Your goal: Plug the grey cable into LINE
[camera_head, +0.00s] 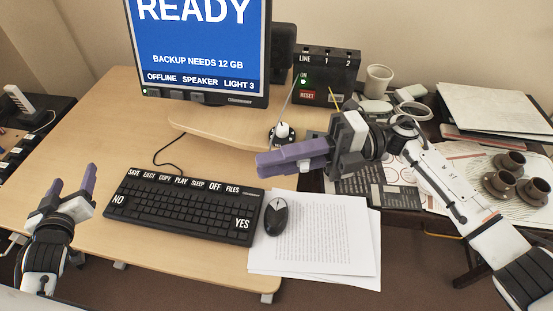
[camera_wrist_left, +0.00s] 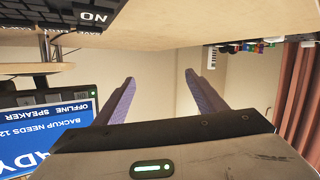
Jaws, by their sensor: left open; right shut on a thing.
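The dark box (camera_head: 340,72) with the labels LINE, 1 and 2 stands at the back of the desk, right of the monitor. LINE is its leftmost label. A thin grey cable (camera_head: 289,104) slants down from the box's front left toward a small white-topped object (camera_head: 282,131); its ends are too small to make out. My right gripper (camera_head: 262,162) is in front of the box, above the desk, its fingers shut and pointing left. What it grips is hidden between the fingers. My left gripper (camera_head: 72,188) is open and empty, left of the keyboard; it also shows in the left wrist view (camera_wrist_left: 160,88).
The monitor (camera_head: 200,45) reads READY and OFFLINE. A keyboard (camera_head: 183,208), a mouse (camera_head: 276,216) and papers (camera_head: 318,245) lie at the front. A yellow cable (camera_head: 335,101) hangs near the box.

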